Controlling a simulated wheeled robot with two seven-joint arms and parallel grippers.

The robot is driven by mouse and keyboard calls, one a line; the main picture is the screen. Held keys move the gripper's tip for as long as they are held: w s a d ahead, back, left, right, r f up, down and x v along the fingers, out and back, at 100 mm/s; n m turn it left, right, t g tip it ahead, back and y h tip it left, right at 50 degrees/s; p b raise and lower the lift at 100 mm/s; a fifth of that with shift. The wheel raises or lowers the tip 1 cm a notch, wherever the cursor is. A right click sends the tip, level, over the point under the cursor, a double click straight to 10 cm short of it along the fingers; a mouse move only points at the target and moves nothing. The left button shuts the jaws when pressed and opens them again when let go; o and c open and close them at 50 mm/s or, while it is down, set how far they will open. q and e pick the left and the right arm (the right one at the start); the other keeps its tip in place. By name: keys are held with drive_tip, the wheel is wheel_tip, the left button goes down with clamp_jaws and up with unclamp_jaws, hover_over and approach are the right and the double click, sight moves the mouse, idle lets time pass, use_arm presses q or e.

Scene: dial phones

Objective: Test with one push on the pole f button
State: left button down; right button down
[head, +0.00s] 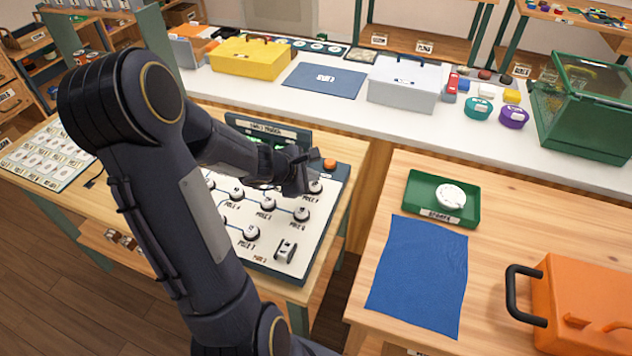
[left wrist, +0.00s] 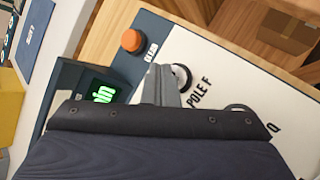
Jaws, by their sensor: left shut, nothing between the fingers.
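The pole F button (left wrist: 182,77) is a round knob with a dark rim and white top, on a white board lettered POLE F. In the head view the same button (head: 315,187) shows at the board's far right, partly beside my gripper. My left gripper (head: 301,178) is shut and empty, reaching over the board's far right part. In the left wrist view its closed fingers (left wrist: 160,80) overlap the button's near side in the picture. I cannot tell whether the fingertips touch it.
The button board (head: 275,262) carries several other knobs and a small switch (head: 286,250). An orange button (left wrist: 131,40) and a green-lit display (left wrist: 104,93) sit at its far edge. A table with a blue cloth (head: 418,275) and an orange case (head: 590,305) stands to the right.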

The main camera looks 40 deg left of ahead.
sight(311, 186)
use_arm(q)
wheel_tip(311, 186, up, 6)
drive_tip(key=p, duration=0.5)
idle(0.8)
